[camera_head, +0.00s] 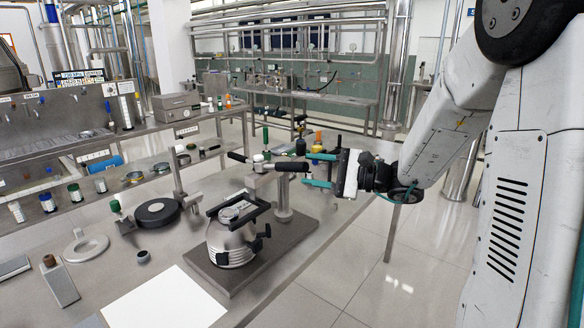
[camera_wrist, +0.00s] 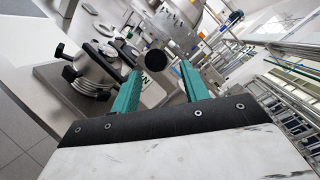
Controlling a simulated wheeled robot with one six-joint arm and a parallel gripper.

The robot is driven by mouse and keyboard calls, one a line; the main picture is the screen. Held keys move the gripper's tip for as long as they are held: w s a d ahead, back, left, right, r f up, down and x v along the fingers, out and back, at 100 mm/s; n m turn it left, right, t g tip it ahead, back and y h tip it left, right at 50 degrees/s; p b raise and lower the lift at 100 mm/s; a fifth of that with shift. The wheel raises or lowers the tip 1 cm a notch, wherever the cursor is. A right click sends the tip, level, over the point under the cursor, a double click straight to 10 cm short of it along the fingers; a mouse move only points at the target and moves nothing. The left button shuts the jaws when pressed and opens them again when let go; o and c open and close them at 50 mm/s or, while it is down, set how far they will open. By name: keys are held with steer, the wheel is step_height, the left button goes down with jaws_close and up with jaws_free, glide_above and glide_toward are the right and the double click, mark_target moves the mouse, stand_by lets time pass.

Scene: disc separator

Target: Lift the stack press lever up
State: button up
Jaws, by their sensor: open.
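The stack press stands on a grey base plate, with a metal post (camera_head: 283,192) beside a round metal drum (camera_head: 230,245) with black clamps. Its lever (camera_head: 290,166) is a bar with black ends, lying roughly level across the top of the post. My gripper (camera_head: 313,170) is open at the right end of the lever, its teal fingers above and below the level of the black handle. In the wrist view the lever's round black end (camera_wrist: 155,62) shows between the fingertips (camera_wrist: 161,70), with a visible gap on each side. I cannot tell how far it reaches between them.
A black disc on a stand (camera_head: 157,212), a white sheet (camera_head: 165,300) and several small bottles lie on the bench to the left. Bottles with coloured caps (camera_head: 317,148) stand behind the lever. Open floor (camera_head: 420,260) lies right of the bench.

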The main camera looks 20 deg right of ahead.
mark_target(281, 165)
steer(key=x, duration=0.6)
steer(key=shift+s, duration=0.1)
jaws_close()
